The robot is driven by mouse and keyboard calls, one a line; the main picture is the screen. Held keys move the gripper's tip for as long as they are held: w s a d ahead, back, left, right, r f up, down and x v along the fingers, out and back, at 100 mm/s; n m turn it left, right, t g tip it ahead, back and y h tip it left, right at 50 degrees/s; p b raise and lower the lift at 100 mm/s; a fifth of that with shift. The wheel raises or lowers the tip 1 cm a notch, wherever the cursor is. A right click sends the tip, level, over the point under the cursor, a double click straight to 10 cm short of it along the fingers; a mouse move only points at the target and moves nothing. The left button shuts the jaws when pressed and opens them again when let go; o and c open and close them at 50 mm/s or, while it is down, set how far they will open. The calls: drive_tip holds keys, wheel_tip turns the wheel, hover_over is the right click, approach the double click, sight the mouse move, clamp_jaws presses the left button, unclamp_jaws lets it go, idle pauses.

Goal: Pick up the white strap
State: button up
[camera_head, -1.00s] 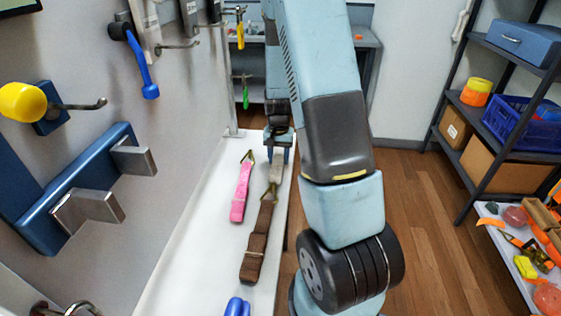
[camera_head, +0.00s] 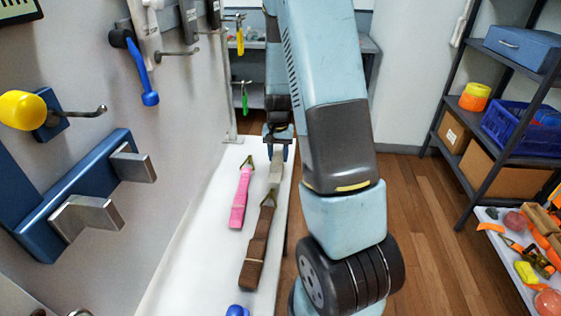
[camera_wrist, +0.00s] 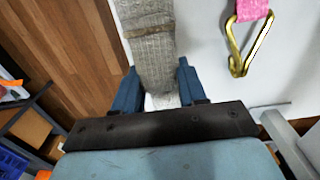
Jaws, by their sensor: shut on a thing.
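The white strap, which looks pale grey, shows in the head view (camera_head: 275,173) at the far end of the white ledge (camera_head: 187,262), just behind the brown strap. In the wrist view the white strap (camera_wrist: 150,45) runs down from the top edge to between the two blue fingers, with a tan band across it. My gripper (camera_head: 277,150) is shut on the white strap's far end; the fingers also show in the wrist view (camera_wrist: 157,82). The head view is too small to tell whether the strap is clear of the ledge.
A pink strap (camera_head: 241,196) with a gold hook lies left of the white strap. A brown strap (camera_head: 258,247) lies nearer. A wall panel with hooks (camera_head: 110,185) rises on the left. Shelves (camera_head: 510,115) stand on the right beyond open wooden floor.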

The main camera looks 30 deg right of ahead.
drive_tip(key=s+r, duration=0.9)
drive_tip(key=s, duration=0.5)
drive_tip(key=shift+a+r, duration=0.35)
drive_tip(key=shift+a, duration=0.1)
drive_tip(key=shift+f, duration=0.1)
